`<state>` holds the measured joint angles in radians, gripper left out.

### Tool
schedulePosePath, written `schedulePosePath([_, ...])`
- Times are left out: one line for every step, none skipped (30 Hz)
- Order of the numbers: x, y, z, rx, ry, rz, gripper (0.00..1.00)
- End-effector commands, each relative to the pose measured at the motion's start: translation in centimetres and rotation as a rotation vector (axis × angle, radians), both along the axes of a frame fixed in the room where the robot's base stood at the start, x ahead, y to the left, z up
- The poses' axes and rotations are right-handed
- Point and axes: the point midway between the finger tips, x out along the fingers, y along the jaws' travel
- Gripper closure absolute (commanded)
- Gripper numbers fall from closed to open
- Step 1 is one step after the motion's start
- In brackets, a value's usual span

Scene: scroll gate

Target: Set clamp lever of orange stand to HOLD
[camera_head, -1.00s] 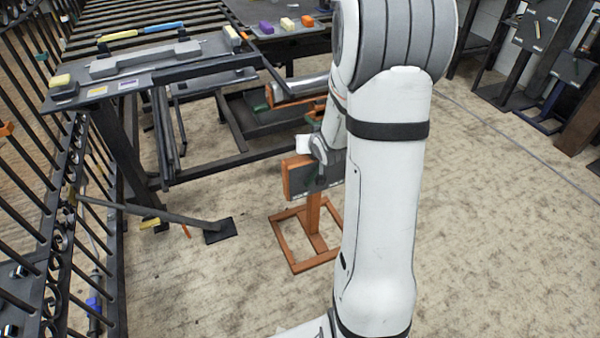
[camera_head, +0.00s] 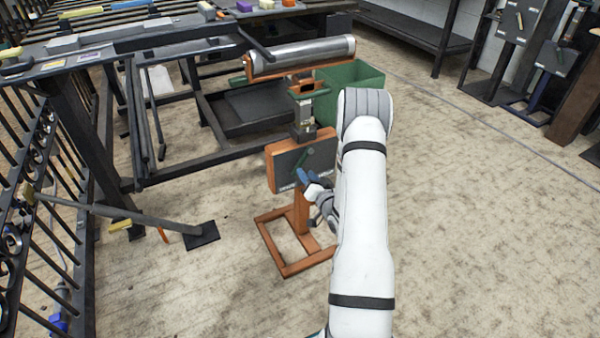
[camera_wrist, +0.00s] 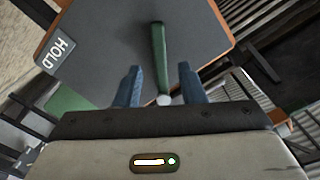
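The orange stand (camera_head: 302,217) stands on the floor in the head view, with a dark panel (camera_head: 285,165) facing me. A green clamp lever (camera_head: 302,157) sits tilted on the panel. In the wrist view the lever (camera_wrist: 159,52) shows between my fingers, and the HOLD label (camera_wrist: 58,52) is at the panel's left corner. My gripper (camera_head: 308,178) is close in front of the panel. In the wrist view my gripper (camera_wrist: 160,80) is open, one blue finger on each side of the lever's near end, with gaps on both sides. I cannot tell the depth between fingertips and lever.
A metal roller (camera_head: 300,55) lies above and behind the stand, with a green bin (camera_head: 352,90) behind it. A dark workbench frame (camera_head: 200,165) stands to the left, with a slanted bar (camera_head: 130,213) near the floor.

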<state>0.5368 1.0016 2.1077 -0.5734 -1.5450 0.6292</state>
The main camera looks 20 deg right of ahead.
Motion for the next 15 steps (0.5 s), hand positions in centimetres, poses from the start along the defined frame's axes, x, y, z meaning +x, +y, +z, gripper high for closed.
schedulePosePath([0.9,0.1,-0.2,-0.002,-0.002,0.003,0.64])
schedulePosePath([1.4,0.1,-0.2,-0.002,-0.002,0.003,0.64])
schedulePosePath([2.0,0.1,-0.1,-0.002,-0.003,0.001,0.64])
schedulePosePath([2.4,0.1,-0.2,-0.002,-0.002,0.001,0.64])
schedulePosePath([2.8,0.1,-0.1,-0.002,-0.002,0.001,0.64])
schedulePosePath([3.3,0.1,-0.1,-0.001,-0.002,0.001,0.64])
schedulePosePath([3.5,0.2,-0.1,-0.001,-0.001,0.002,0.64])
schedulePosePath([3.8,0.2,-0.1,-0.001,0.0,0.001,0.64])
schedulePosePath([4.0,0.2,-0.1,-0.001,-0.001,0.001,0.64])
schedulePosePath([4.2,0.2,0.0,-0.001,0.0,0.0,0.64])
schedulePosePath([4.3,0.1,0.0,-0.001,-0.001,-0.001,0.64])
schedulePosePath([4.3,0.1,0.0,-0.001,0.0,-0.001,0.64])
schedulePosePath([4.4,0.1,0.0,-0.001,0.0,-0.001,0.64])
schedulePosePath([4.4,0.1,0.0,0.0,0.001,-0.001,0.64])
schedulePosePath([4.4,0.1,0.0,0.0,0.001,-0.002,0.64])
